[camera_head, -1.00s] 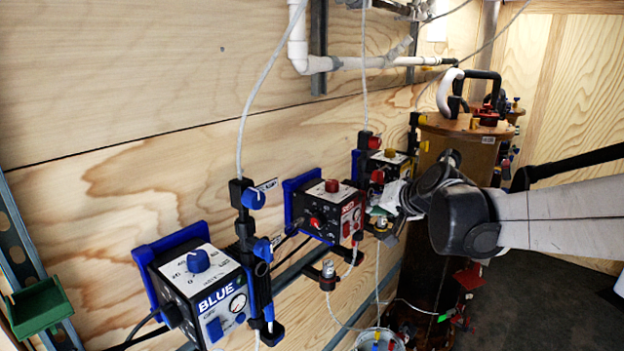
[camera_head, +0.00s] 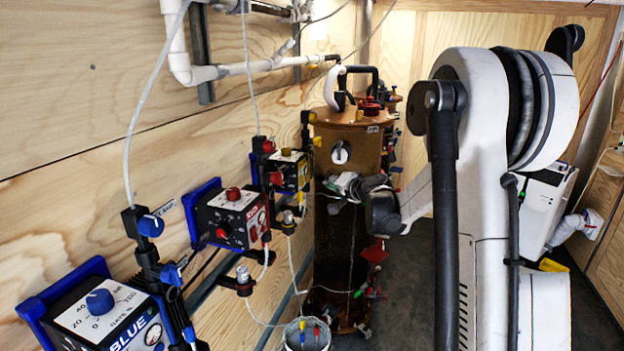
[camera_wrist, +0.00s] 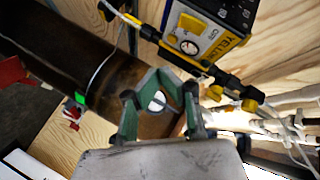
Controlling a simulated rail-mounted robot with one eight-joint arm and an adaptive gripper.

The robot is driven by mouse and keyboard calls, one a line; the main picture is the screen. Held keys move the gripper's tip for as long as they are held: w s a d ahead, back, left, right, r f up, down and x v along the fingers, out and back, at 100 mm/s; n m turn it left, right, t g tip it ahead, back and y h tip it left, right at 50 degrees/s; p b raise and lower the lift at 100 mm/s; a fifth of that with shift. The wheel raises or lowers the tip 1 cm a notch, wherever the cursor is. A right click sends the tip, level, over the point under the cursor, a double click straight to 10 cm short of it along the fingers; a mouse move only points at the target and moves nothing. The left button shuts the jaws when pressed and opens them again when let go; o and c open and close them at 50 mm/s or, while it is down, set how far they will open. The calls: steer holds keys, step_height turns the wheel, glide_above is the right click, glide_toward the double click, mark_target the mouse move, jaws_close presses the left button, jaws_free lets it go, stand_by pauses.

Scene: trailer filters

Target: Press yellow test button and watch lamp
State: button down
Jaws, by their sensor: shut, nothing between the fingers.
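The black box with yellow marking (camera_head: 290,172) is on the wood wall, behind the red box. I cannot tell for sure whether that control is the test button, and I cannot make out a lit lamp. My gripper (camera_wrist: 165,76) is shut and empty, its green-padded fingers below the box in the picture. In the head view my gripper (camera_head: 343,187) is in front of the brown tank, right of the box, apparently apart from it.
The brown tank (camera_head: 335,235) carries a round white disc (camera_head: 340,152) and red valves. The red box (camera_head: 232,217) and blue box (camera_head: 104,312) hang along the wall at left. Hoses run between them. A bucket (camera_head: 306,337) stands below.

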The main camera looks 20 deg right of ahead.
mark_target(306, 179)
steer(key=shift+m+t+h, duration=0.3)
steer(key=shift+m, duration=0.3)
steer(key=d, duration=0.1)
steer(key=d+f, duration=0.1)
steer(key=d, duration=0.1)
steer(key=w+d+f, duration=0.1)
steer(key=d, duration=0.1)
steer(key=shift+d, duration=0.1)
steer(key=shift+w+a+p, duration=0.45)
steer(key=shift+w+a, duration=2.55)
steer(key=shift+a, duration=0.2)
steer(key=shift+w+a, duration=0.1)
steer(key=shift+w+a, duration=0.2)
steer(key=shift+w+a+b, duration=0.25)
steer(key=shift+a+b, duration=0.05)
steer(key=shift+b, duration=0.05)
steer(key=shift+s+d, duration=0.1)
steer(key=shift+d, duration=0.05)
steer(key=shift+s+d, duration=0.45)
